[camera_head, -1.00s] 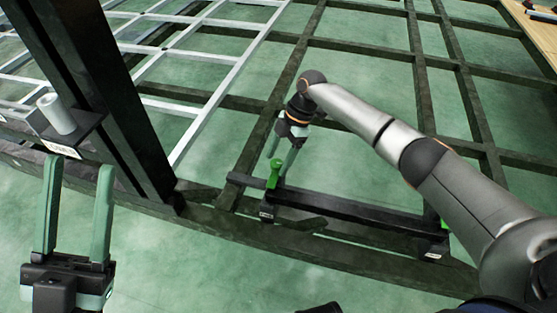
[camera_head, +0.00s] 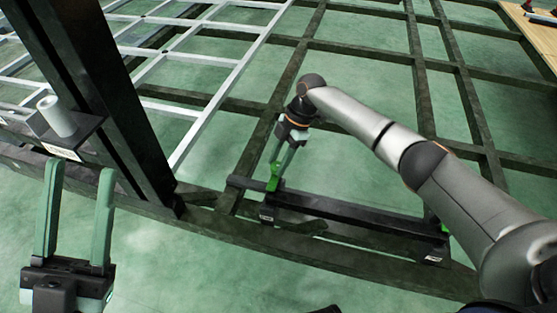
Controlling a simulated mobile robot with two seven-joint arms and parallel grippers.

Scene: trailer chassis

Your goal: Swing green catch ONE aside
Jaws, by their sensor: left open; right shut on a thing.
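A green catch (camera_head: 273,183) stands at the left end of a dark bar (camera_head: 345,208) on the chassis. A second green catch (camera_head: 444,227) shows partly at the bar's right end, behind my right arm. I cannot read the labels below them, so I cannot tell which is ONE. My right gripper (camera_head: 276,172) reaches down from above and is shut on the left green catch, its fingers partly covering it. My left gripper (camera_head: 77,172) is open and empty at the lower left, with its fingers pointing up, apart from both catches.
A thick dark post (camera_head: 100,90) rises at the left, with a grey cylinder (camera_head: 57,116) on a labelled bracket beside it. Pale grey rails (camera_head: 215,100) and dark chassis beams (camera_head: 350,48) form a grid over the green floor. A wooden surface (camera_head: 540,35) shows at the upper right.

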